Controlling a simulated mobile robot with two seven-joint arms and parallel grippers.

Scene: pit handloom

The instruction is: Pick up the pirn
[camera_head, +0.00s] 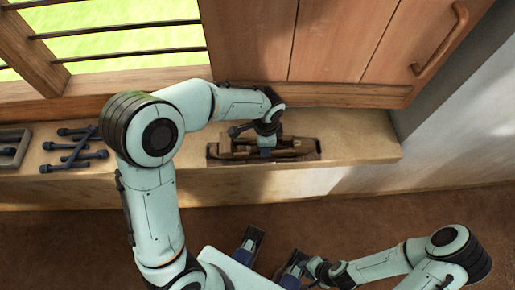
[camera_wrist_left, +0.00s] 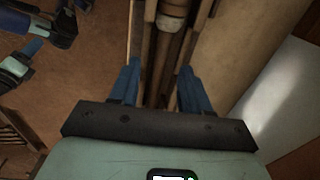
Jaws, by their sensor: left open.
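The pirn (camera_wrist_left: 168,38), a dark brown rod with a paler band, lies lengthwise between two wooden side rails in the left wrist view. These rails look like part of the long wooden holder (camera_head: 300,154) on the ledge in the head view. My left gripper (camera_wrist_left: 158,88) is over the holder with its blue fingers open, one on each side of the pirn's line. I see no grip on the pirn; whether the fingers touch the rails cannot be told. My right gripper (camera_head: 271,257) is open and empty, low in front of the ledge.
The ledge (camera_head: 358,140) is clear right of the holder. Several dark blue-ended rods (camera_head: 75,155) and a grey frame (camera_head: 10,150) lie at its left. A wooden cabinet door with a handle (camera_head: 440,42) stands behind, beside a barred window (camera_head: 120,40).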

